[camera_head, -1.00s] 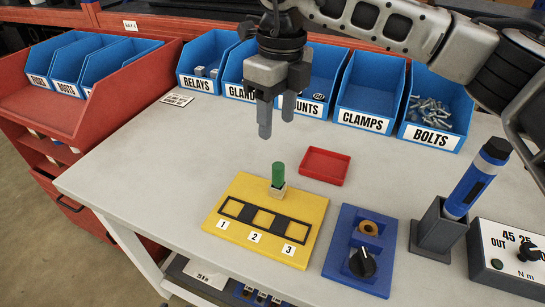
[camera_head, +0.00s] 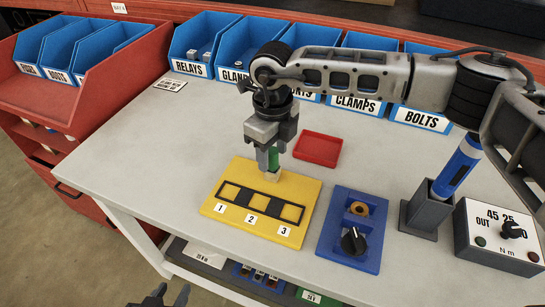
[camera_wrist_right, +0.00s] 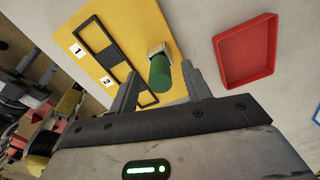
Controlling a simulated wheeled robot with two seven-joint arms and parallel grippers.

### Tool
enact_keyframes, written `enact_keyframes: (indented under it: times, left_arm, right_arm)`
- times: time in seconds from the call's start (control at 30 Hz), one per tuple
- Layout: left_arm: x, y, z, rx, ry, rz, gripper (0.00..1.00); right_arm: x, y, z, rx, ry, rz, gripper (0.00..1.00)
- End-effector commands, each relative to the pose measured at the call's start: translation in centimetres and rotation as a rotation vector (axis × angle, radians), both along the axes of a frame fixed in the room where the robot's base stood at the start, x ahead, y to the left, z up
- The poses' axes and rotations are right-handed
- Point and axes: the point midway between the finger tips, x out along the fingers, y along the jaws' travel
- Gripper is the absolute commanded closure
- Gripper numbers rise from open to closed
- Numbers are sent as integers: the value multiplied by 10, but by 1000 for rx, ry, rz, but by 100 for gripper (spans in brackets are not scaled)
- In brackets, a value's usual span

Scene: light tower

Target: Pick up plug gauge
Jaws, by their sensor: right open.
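The plug gauge, seen as a green cylinder (camera_head: 273,158) on a pale square block, stands upright at the back edge of a yellow plate (camera_head: 225,205). My right gripper (camera_head: 271,158) is right over it, pointing down, its fingers open on either side of the green part. In the right wrist view the green cylinder (camera_wrist_right: 160,76) shows between the two spread fingers, with gaps beside it. My left gripper (camera_head: 174,292) shows only in part at the bottom edge of the head view, its two dark fingers apart and empty.
A red tray (camera_head: 318,149) lies close by at the back right. A blue fixture with a knob (camera_head: 353,242), a grey holder with a blue tool (camera_head: 424,214) and a torque box (camera_head: 500,240) stand to the right. Blue bins line the back. The bench's left part is clear.

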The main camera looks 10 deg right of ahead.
Motion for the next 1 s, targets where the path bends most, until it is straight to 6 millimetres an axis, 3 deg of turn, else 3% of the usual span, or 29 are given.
enact_keyframes:
  times: [0.17,0.4,0.43,0.6,1.0]
  left_arm:
    - [1,2,-1,7,6,2,64]
    - [1,2,-3,6,8,5,64]
    - [1,2,-2,5,8,5,64]
    - [1,1,-2,2,7,7,64]
    - [-2,1,-4,1,12,7,64]
  right_arm:
    - [0,0,-19,0,1,-1,52]
    - [0,0,-22,1,-1,-1,52]
    - [0,0,-22,1,-1,-1,54]
    - [0,0,-21,1,-1,-1,100]
    - [1,0,-17,2,-2,-1,100]
